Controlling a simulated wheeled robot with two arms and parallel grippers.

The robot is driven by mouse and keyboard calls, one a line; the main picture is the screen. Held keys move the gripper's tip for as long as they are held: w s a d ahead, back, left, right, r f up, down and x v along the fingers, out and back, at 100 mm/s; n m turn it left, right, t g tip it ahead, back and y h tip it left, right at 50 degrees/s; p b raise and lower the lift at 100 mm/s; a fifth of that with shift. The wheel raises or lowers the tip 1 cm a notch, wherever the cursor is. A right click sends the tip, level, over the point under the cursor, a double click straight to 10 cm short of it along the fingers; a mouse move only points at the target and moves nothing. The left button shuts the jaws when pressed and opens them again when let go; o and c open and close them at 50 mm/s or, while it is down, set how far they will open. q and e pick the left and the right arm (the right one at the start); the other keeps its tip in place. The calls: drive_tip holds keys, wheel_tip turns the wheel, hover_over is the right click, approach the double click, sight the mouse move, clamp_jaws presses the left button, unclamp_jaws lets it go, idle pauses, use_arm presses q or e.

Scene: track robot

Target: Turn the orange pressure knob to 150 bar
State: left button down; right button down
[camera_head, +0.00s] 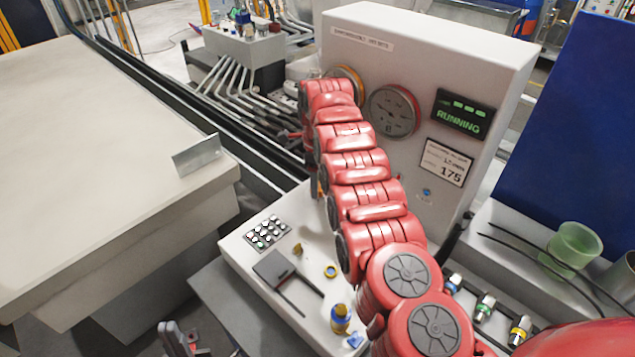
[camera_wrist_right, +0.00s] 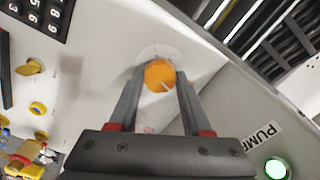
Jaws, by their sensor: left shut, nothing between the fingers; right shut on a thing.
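The orange knob (camera_wrist_right: 159,76) is in the right wrist view, on a pale panel with a light round dial behind it. A light mark on the knob points to the lower right in that view; the scale figures are not readable. My right gripper (camera_wrist_right: 160,82) is shut on the knob, one grey finger on each side. In the head view my red right arm hides the knob and the right fingertips. My left gripper (camera_head: 177,341) shows small at the bottom left of the head view, shut and empty, away from the knob.
A cabinet has two round gauges, a green RUNNING display (camera_head: 463,114) and a card (camera_head: 445,162) reading 175. A keypad (camera_head: 268,233) and small yellow and blue parts lie on the pale ledge. A green cup (camera_head: 575,248) stands at right. A large pale table (camera_head: 90,160) fills the left.

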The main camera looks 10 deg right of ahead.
drive_tip(key=shift+m, duration=0.5)
drive_tip(key=shift+c, duration=1.7)
unclamp_jaws()
wheel_tip(320, 180, up, 4)
drive_tip(key=shift+d+f, duration=0.1)
drive_tip(key=shift+f, duration=0.1)
wheel_tip(320, 180, up, 14)
drive_tip(key=p, duration=1.4)
drive_tip(key=shift+f, duration=0.15)
